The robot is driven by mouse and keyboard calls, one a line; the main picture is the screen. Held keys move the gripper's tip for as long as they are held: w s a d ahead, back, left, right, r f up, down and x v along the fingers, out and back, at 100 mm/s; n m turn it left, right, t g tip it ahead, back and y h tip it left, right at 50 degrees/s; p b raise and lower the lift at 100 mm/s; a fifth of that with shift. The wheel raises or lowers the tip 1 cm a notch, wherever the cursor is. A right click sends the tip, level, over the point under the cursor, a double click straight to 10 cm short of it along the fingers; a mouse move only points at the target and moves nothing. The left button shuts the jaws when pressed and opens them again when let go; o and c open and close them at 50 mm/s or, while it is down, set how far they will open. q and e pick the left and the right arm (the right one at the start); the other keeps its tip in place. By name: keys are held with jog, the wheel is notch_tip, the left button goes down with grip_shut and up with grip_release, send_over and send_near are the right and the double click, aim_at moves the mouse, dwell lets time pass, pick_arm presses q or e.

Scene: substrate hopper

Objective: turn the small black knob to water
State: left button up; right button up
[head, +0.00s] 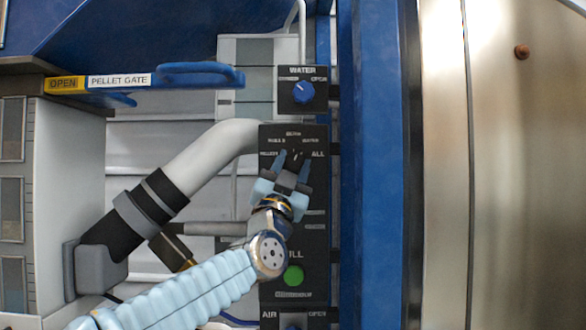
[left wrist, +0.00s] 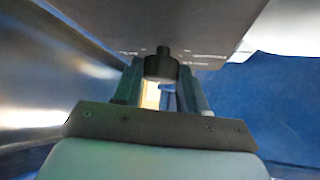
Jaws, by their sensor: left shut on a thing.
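The small black knob (head: 295,156) sits on the upper part of a tall black control panel (head: 315,180), with small labels in an arc above it. WATER seems to be at the upper right of the arc. My left gripper (head: 292,162) reaches up from below and is shut on the knob, one finger on each side. In the left wrist view the dark knob (left wrist: 162,66) shows between the fingertips, against the panel face. Which label the knob points to is too small to tell. My right gripper is not in view.
A blue WATER knob (head: 304,92) is on a separate panel above. A green button (head: 293,276) is lower on the black panel. A grey pipe (head: 205,160) and a blue pellet gate handle (head: 200,74) are to the left; a blue post (head: 370,170) stands right.

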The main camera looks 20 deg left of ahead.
pick_arm(q)
jog(key=shift+a+r+m+g+h, duration=0.1)
jog(key=shift+m+g+h, duration=0.55)
jog(key=shift+m+h, duration=0.85)
jog(key=shift+a+m+g+h, duration=0.1)
jog(key=shift+m+g+h, duration=0.55)
jog(key=shift+m+h, duration=0.85)
jog(key=shift+m+y, duration=0.3)
jog(key=shift+m, duration=0.2)
jog(key=shift+d, duration=0.1)
jog(key=o, duration=1.1)
jog(key=shift+c, duration=0.2)
jog(key=shift+s, duration=0.1)
jog(key=shift+s+f, duration=0.25)
jog(key=shift+f, duration=0.1)
jog(key=b+v, duration=0.5)
jog(key=v, duration=0.8)
jog(key=shift+r, duration=0.25)
